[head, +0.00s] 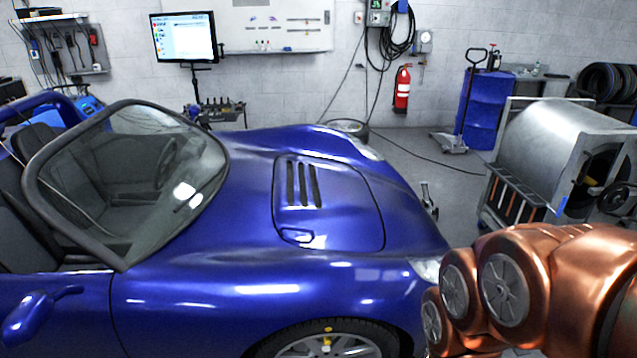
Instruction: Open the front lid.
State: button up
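The front lid (345,215) is a blue panel with rounded corners on the nose of the blue sports car (255,270). It lies flush with the bodywork and looks closed, with a thin dark seam around it. Several dark vent slots (303,184) run along its upper left part. A small recessed dark outline (297,236), perhaps a latch or handle, sits at its lower left corner. My copper-coloured arm is folded at the lower right, near the car's front corner and apart from the lid. My gripper is not in view.
The car's windscreen (130,185) stands left of the lid. A grey machine with a rounded cover (545,140) stands at the right. A blue drum (485,108) and a red fire extinguisher (402,88) are at the back. Floor (445,180) shows between car and machine, crossed by a cable.

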aim_at(317, 203)
jog(key=u, duration=0.4)
jog(key=i, duration=0.45)
jog(key=u, duration=0.65)
jog(key=i, duration=0.95)
jog(key=z, duration=0.3)
